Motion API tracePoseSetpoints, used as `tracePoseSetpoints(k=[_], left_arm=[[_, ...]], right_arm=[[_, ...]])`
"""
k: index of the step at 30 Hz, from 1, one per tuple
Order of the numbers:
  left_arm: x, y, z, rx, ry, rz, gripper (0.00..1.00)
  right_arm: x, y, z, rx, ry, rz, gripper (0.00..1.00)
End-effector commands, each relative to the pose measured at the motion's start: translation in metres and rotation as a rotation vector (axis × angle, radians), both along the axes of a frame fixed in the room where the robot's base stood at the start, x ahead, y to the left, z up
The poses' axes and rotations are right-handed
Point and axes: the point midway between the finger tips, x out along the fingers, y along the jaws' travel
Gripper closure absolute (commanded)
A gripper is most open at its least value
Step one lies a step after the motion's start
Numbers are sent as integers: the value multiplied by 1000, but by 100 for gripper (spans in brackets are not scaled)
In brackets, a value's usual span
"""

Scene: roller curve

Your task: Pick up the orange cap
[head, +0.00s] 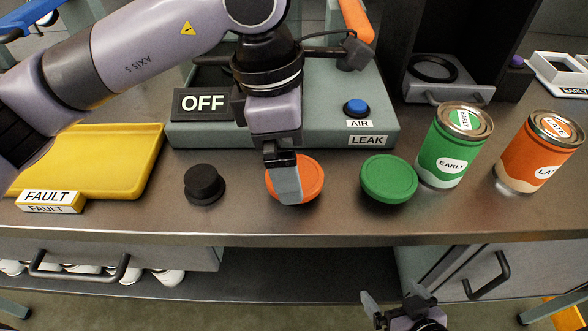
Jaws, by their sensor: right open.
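The orange cap (310,178) is a round disc lying on the grey bench top, between a black knob-shaped piece and a green cap. My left gripper (287,190) points down over its left part, and a grey finger covers some of the cap. I see this gripper nearly edge-on, so its opening and any contact with the cap are hidden. My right gripper (390,294) is low at the bottom of the view, in front of the bench, open with nothing between its fingers.
The green cap (389,180) and black piece (204,184) flank the orange cap. A green can (440,165) and orange can (527,165) stand right. The leak station (330,95) is behind. A yellow tray (120,160) with a FAULT sign (49,200) is left.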

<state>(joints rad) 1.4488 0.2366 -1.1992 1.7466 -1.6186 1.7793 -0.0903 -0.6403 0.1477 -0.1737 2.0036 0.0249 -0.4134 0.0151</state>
Motion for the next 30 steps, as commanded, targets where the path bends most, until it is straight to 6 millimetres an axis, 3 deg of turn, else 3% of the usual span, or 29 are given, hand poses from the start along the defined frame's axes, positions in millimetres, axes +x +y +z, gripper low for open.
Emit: tracePoseSetpoints(k=[5,12,13,16,17,30], left_arm=[[0,-3,-19,-1,0,-1,0],[0,-3,-21,-1,-1,-1,0],[0,-3,-21,-1,-1,-1,6],[0,-3,-21,-1,0,-1,39],[0,-3,-21,-1,0,0,41],[0,-4,-16,-2,-2,0,41]], right_arm=[[0,-2,0,-3,-1,-2,0],[-1,-2,-2,-4,2,-3,0],[-1,-2,-2,-5,3,-3,0],[-1,-2,-2,-5,4,-3,0],[-1,-2,-2,-4,4,-3,0],[-2,-1,-2,-1,6,-3,0]])
